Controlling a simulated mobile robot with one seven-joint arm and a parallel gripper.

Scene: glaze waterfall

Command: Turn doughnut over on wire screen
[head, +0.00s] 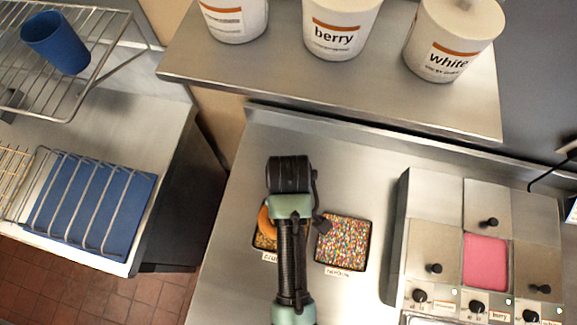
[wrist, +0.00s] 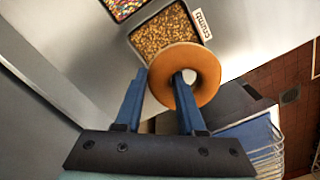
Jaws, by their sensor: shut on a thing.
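A golden-brown doughnut (wrist: 207,72) is held in my gripper (wrist: 160,76) in the wrist view. One blue finger is in its hole and the other is outside its left side. The doughnut is tilted and looks plain on the side that shows. Behind it is the crumb tray (wrist: 155,33). In the head view, the doughnut (head: 265,222) shows as an orange edge left of my arm, which hides the rest of it and my fingers. I cannot tell for sure which rack is the wire screen; a gold wire rack (head: 14,165) is cut off at the left edge.
The rainbow sprinkle tray (head: 343,242) lies right of my arm. The glaze station (head: 485,262) with lidded wells stands further right. Labelled tubs (head: 342,30) stand on the back shelf. At left, a blue tray (head: 95,212) has wire bars over it.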

